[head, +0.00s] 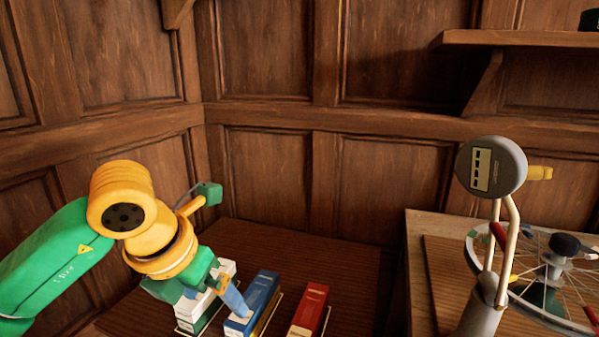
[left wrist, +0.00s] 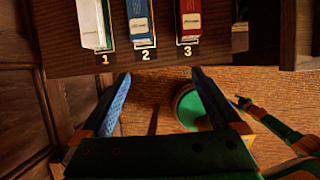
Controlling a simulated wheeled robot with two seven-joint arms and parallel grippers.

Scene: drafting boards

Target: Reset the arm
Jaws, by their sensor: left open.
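My left arm comes in from the left in the head view, pointing down. My left gripper (head: 208,297) is in front of the white and green box and the blue box in that view. In the left wrist view the left gripper (left wrist: 160,80) is open, its two fingers wide apart with nothing between them. The right gripper does not show clearly in either view.
A white and green box (left wrist: 90,22), a blue box (left wrist: 139,20) and a red box (left wrist: 187,18) stand in numbered places on a dark wooden table (left wrist: 215,52). A gauge (head: 492,167) and a spoked wheel (head: 518,262) are at the right. Wood-panelled walls close the corner behind.

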